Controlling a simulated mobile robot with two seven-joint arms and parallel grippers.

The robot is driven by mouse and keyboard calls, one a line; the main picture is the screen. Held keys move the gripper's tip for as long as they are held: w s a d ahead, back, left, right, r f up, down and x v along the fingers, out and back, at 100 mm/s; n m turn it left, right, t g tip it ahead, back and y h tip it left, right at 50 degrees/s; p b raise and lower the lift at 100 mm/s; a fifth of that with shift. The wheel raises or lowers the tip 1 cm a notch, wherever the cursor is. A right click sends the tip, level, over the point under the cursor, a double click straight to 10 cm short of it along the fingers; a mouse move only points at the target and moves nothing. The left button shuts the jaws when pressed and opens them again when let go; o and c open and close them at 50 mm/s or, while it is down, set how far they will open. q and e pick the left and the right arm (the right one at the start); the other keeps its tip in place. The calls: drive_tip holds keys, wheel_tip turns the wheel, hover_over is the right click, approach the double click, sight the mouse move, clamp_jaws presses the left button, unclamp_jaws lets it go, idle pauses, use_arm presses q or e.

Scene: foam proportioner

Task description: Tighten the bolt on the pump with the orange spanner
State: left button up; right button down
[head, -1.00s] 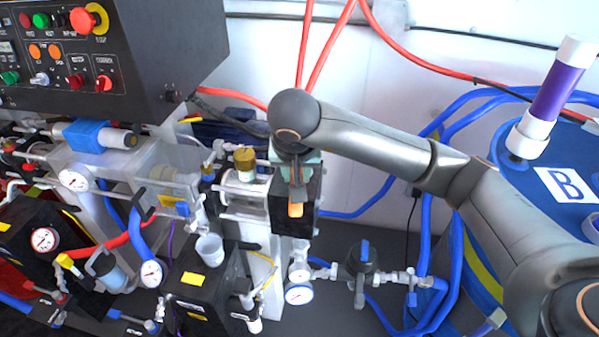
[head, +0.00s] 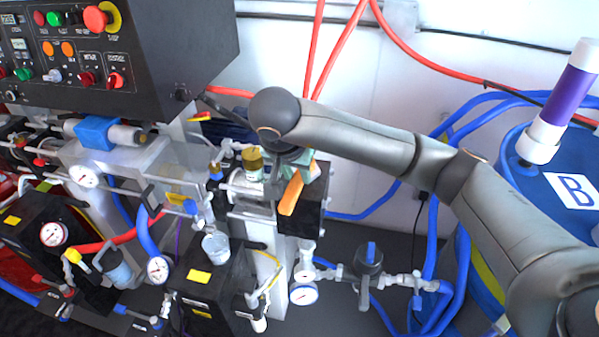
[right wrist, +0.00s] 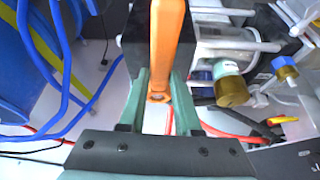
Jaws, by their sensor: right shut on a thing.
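The orange spanner (head: 291,194) is held by my right gripper (head: 298,172) at the pump assembly in the middle of the head view. It slants down to the left in front of a black block (head: 314,196). In the right wrist view the spanner (right wrist: 167,45) stands lengthwise between the green fingers of my right gripper (right wrist: 158,92), with a ring-shaped end near the palm. The black block (right wrist: 133,38) lies behind it. I cannot make out the bolt or whether the spanner touches it. My left gripper is not in view.
A brass-coloured cap (head: 253,160) sits just left of the spanner. A black control box (head: 150,60) overhangs at upper left. Gauges, valves and hoses crowd the left and below. A blue drum (head: 550,205) stands at right. The white wall behind is mostly bare.

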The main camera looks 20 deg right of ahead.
drive_tip(key=shift+w+a+r+m, duration=0.1)
drive_tip(key=shift+w+m, duration=0.15)
drive_tip(key=shift+m, duration=0.25)
drive_tip(key=shift+w+a+m+g+h+p, duration=0.3)
drive_tip(key=shift+m+g, duration=0.1)
drive_tip(key=shift+m, duration=0.2)
drive_tip(key=shift+s+d+n, duration=0.2)
drive_tip(key=shift+s+n, duration=0.05)
drive_tip(key=shift+n, duration=0.15)
drive_tip(key=c, duration=0.5)
unclamp_jaws()
